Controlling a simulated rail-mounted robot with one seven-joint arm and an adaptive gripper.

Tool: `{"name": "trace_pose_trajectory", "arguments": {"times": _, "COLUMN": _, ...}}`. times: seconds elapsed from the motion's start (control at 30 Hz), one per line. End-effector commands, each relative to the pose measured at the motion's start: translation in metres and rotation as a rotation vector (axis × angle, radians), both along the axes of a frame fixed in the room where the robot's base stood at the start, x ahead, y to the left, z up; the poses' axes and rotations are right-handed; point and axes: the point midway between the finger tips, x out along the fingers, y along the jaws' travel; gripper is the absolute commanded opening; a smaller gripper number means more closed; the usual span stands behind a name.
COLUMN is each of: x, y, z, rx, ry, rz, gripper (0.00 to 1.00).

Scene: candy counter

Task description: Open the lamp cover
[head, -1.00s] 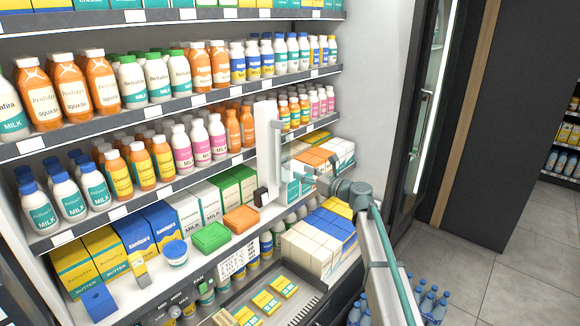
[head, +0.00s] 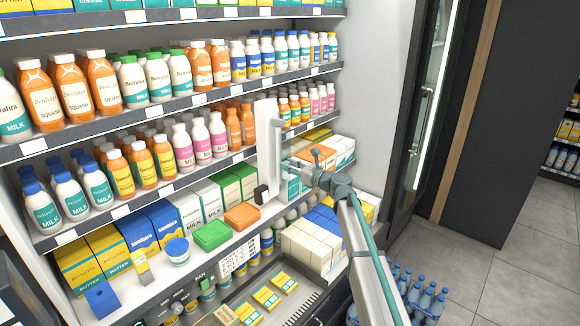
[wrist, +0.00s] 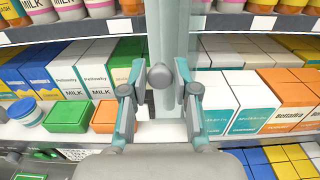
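A tall narrow white lamp housing (head: 266,150) stands upright at the shelf front in the head view. A clear, see-through lamp cover (head: 289,158) appears beside it. In the wrist view the pale upright panel (wrist: 176,30) runs down the middle, with a round grey knob (wrist: 160,75) in front of it. My gripper (wrist: 160,92) is open, with one finger on each side of the knob and visible gaps between. In the head view my gripper (head: 312,172) is close to the cover; its fingertips and any contact are hard to make out.
Shelves of bottles and cartons lie behind the lamp. A green box (head: 211,235) and an orange box (head: 242,216) sit on the ledge left of it. White cartons (head: 306,247) stand below my arm. Open floor (head: 500,275) lies to the right.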

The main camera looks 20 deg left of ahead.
Motion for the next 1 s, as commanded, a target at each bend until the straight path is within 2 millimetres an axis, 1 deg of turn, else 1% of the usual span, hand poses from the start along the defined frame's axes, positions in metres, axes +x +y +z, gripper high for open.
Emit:
{"name": "trace_pose_trajectory", "arguments": {"times": 0.03, "x": 0.000, "y": 0.000, "z": 0.000, "rx": 0.000, "ry": 0.000, "rz": 0.000, "gripper": 0.16}}
{"name": "trace_pose_trajectory", "arguments": {"times": 0.13, "x": 0.000, "y": 0.000, "z": 0.000, "rx": 0.000, "ry": 0.000, "rz": 0.000, "gripper": 0.00}}
{"name": "trace_pose_trajectory", "arguments": {"times": 0.53, "x": 0.001, "y": 0.000, "z": 0.000, "rx": 0.000, "ry": 0.000, "rz": 0.008, "gripper": 0.00}}
{"name": "trace_pose_trajectory", "arguments": {"times": 0.77, "x": 0.006, "y": 0.000, "z": 0.000, "rx": 0.000, "ry": 0.000, "rz": 0.077, "gripper": 0.00}}
{"name": "trace_pose_trajectory", "arguments": {"times": 0.87, "x": 0.011, "y": -0.002, "z": 0.000, "rx": 0.000, "ry": 0.000, "rz": 0.135, "gripper": 0.00}}
{"name": "trace_pose_trajectory", "arguments": {"times": 0.93, "x": 0.018, "y": -0.008, "z": 0.000, "rx": 0.000, "ry": 0.000, "rz": 0.180, "gripper": 0.00}}
{"name": "trace_pose_trajectory", "arguments": {"times": 1.0, "x": 0.027, "y": -0.017, "z": 0.000, "rx": 0.000, "ry": 0.000, "rz": 0.227, "gripper": 0.00}}
